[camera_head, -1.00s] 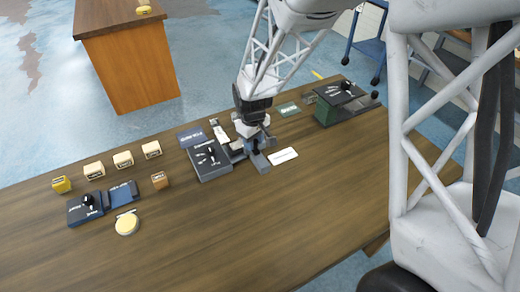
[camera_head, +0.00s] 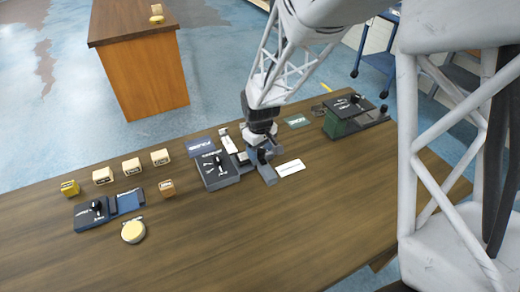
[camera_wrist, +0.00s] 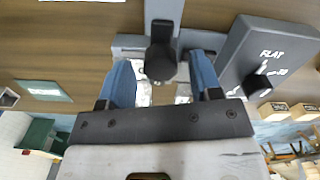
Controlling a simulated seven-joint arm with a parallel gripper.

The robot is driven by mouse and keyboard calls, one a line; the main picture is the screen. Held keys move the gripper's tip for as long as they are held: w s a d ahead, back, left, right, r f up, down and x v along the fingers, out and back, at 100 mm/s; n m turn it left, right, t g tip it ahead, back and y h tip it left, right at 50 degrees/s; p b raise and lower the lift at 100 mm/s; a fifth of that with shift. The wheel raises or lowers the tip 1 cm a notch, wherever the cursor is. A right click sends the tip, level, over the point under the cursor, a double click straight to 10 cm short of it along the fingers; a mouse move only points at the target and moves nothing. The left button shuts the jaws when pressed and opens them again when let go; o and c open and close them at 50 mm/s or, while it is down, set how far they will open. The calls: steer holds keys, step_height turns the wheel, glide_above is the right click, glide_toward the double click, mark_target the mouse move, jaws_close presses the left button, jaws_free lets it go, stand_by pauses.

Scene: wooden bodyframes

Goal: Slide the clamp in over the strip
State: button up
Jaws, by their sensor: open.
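The clamp appears to be the grey piece with a round black knob (camera_wrist: 160,62) in the wrist view, with a grey bar (camera_wrist: 163,12) running up from the knob. My gripper (camera_wrist: 163,78) is open, with one blue finger on each side of the knob. I cannot tell whether the fingers touch it. In the head view my gripper (camera_head: 262,156) is low over the table beside the dark grey lever box (camera_head: 218,178), and hides most of the clamp. A grey block (camera_head: 268,175) shows below it. Pale pieces show between the fingers; I cannot make out the strip clearly.
The lever box (camera_wrist: 275,50), marked "FLAT", stands close on the right in the wrist view. A white card (camera_head: 290,168) lies right of my gripper. A green box (camera_head: 345,122) stands at the back right. Several small wooden blocks (camera_head: 131,167) are at left.

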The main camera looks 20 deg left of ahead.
mark_target(263, 151)
steer(key=shift+r, duration=3.75)
steer(key=shift+d+r, duration=0.3)
steer(key=shift+d, duration=0.15)
steer(key=s+d+r+m, duration=0.2)
steer(key=d+r, duration=0.2)
steer(key=d, duration=0.3)
steer(key=s+d+r+m+t, duration=0.1)
steer(key=s+d+r+m, duration=0.2)
steer(key=d, duration=0.5)
steer(key=s+d+r+m, duration=0.1)
steer(key=s+d+r, duration=0.1)
steer(key=d+r, duration=0.4)
steer(key=s+d+r+m+t, duration=0.1)
steer(key=s+d+m, duration=0.5)
steer(key=s+d, duration=1.2)
steer(key=shift+r+t, duration=0.3)
steer(key=shift+r, duration=0.5)
